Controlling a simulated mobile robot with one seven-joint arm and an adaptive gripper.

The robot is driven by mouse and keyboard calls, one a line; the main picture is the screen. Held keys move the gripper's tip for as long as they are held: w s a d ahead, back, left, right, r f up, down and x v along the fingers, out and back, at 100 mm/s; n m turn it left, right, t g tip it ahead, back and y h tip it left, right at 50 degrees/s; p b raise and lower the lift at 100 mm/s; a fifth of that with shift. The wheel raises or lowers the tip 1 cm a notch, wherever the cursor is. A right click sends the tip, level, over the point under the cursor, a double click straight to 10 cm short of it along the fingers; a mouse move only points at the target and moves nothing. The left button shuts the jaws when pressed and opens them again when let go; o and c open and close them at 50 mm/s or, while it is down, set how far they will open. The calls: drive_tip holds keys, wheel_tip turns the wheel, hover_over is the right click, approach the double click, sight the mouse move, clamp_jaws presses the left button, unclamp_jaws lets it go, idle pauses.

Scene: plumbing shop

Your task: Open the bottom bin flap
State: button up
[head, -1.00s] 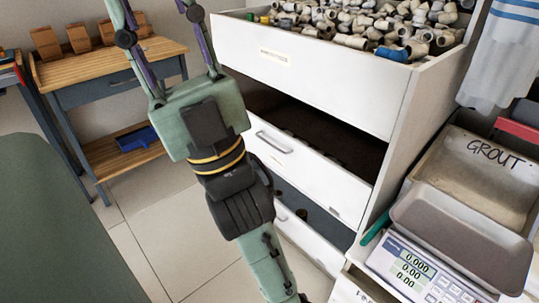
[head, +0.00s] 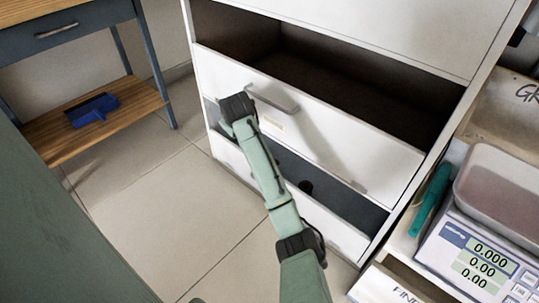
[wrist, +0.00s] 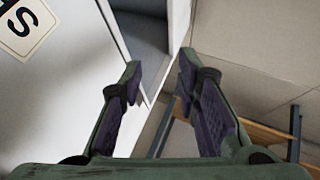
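The bottom bin flap (head: 338,232) is the lowest white front of the cabinet, below a dark gap. My arm covers part of it, and no handle on it is visible. The middle flap (head: 345,142) above it has a grey bar handle (head: 272,97) and tilts outward. My arm reaches up across both fronts in the head view, and my gripper's fingers are not visible there. In the wrist view my gripper (wrist: 160,88) is open and empty. A white panel (wrist: 60,95) with a label lies left of its fingers, with a grey recess beyond; I cannot tell which front it is.
A dark opening (head: 340,70) is above the middle flap. A scale (head: 480,255) and a teal-handled tool (head: 430,200) stand close on the right. A wooden bench (head: 100,125) with a blue dustpan stands at left. Tiled floor (head: 170,215) between is clear.

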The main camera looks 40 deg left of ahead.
drive_tip(key=shift+w+d+f+g+h+b, duration=0.5)
drive_tip(key=shift+d+f+h+b, duration=1)
drive_tip(key=shift+f, duration=2.85)
drive_tip(key=shift+w+d+f+g+h+b, duration=0.5)
drive_tip(key=shift+d+f, duration=1.8)
drive_tip(key=shift+f, duration=2.1)
drive_tip(key=shift+w+d+f+g+h+b, duration=0.45)
drive_tip(key=shift+d+f+h+b, duration=1.05)
drive_tip(key=shift+f, duration=2.85)
drive_tip(key=shift+d+y+p, duration=0.4)
drive_tip(key=shift+p, duration=0.1)
drive_tip(key=shift+c, duration=0.2)
clamp_jaws()
